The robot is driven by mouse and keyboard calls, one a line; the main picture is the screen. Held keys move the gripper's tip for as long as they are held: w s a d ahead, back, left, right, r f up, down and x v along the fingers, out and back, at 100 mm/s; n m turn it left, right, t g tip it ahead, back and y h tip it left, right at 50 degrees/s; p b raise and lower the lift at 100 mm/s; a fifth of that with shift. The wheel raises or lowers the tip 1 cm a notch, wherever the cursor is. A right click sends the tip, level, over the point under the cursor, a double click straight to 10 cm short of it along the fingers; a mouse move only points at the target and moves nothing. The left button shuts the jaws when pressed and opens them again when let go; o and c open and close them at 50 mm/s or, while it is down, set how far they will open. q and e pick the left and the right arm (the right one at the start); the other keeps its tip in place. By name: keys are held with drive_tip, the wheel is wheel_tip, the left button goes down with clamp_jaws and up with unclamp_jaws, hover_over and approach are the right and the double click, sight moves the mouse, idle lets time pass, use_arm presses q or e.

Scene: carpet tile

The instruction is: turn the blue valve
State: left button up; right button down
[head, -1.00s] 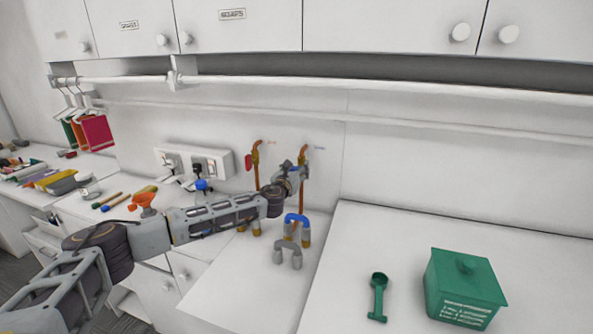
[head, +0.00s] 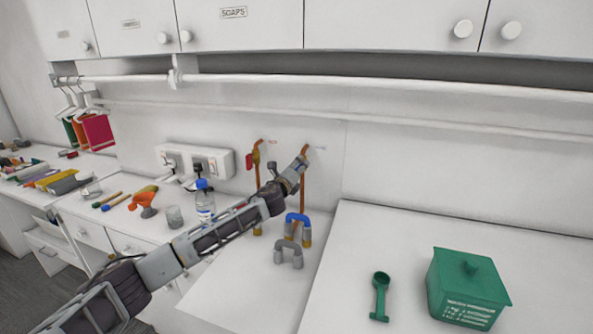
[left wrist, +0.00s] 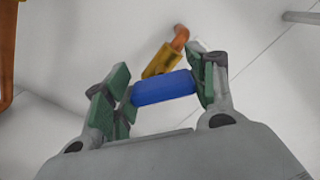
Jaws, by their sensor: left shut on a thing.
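The blue valve handle (left wrist: 163,88) is a short blue bar in the left wrist view, lying between my two green-padded fingers. A brass valve body (left wrist: 160,62) and copper pipe stand just behind it. My left gripper (left wrist: 159,90) is shut on the handle, with one finger at each end of the bar. In the head view my left gripper (head: 302,163) is at the upper part of the right-hand copper pipe (head: 303,200) by the wall and hides the handle. My right gripper is in neither view.
A second copper pipe with a red handle (head: 249,161) stands left of my gripper. Below are blue and grey U-shaped pieces (head: 297,218). A bottle (head: 205,202) stands beside my forearm. A green box (head: 466,285) and green scoop (head: 380,296) are on the right counter.

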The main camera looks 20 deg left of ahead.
use_arm(q)
drive_tip(key=n, duration=0.3)
drive_tip(key=shift+f+n, duration=0.25)
drive_tip(key=shift+n, duration=0.15)
drive_tip(key=shift+a+n+b, duration=0.1)
drive_tip(key=shift+n+b, duration=0.2)
drive_tip(key=shift+n, duration=1.5)
drive_tip(key=shift+f, duration=0.1)
drive_tip(key=o, duration=1)
drive_tip(key=shift+s, duration=0.15)
drive_tip(key=s, duration=1.1)
drive_tip(key=shift+s+a, duration=0.25)
drive_tip(key=shift+s, duration=0.1)
